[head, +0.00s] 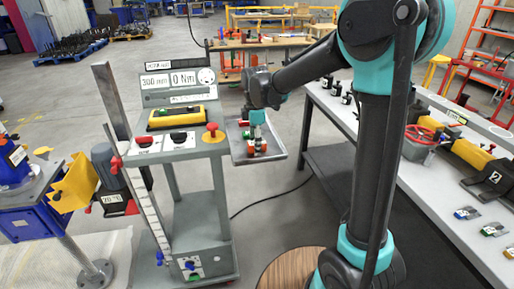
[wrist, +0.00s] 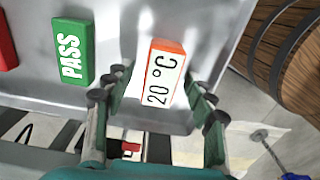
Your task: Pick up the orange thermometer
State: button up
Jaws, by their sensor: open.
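The orange thermometer (wrist: 160,72) is a small orange block with a white face reading "20 °C", lying in the metal tray (wrist: 117,20) in the wrist view. In the head view the tray (head: 278,157) sticks out from the right side of the grey test stand. My gripper (wrist: 157,88) is open, with one finger to each side of the thermometer's lower part in the picture. Whether the fingers touch it, I cannot tell. In the head view my gripper (head: 257,136) points down over the tray and partly hides the small blocks there.
A green "PASS" block (wrist: 74,52) lies left of the thermometer, and a red block (wrist: 6,45) is at the left edge. A wooden barrel (wrist: 292,55) stands beyond the tray. The stand's panel (head: 180,140) carries a yellow level and a red button. A long bench (head: 430,190) is at the right.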

grip_shut()
dwell(0.4)
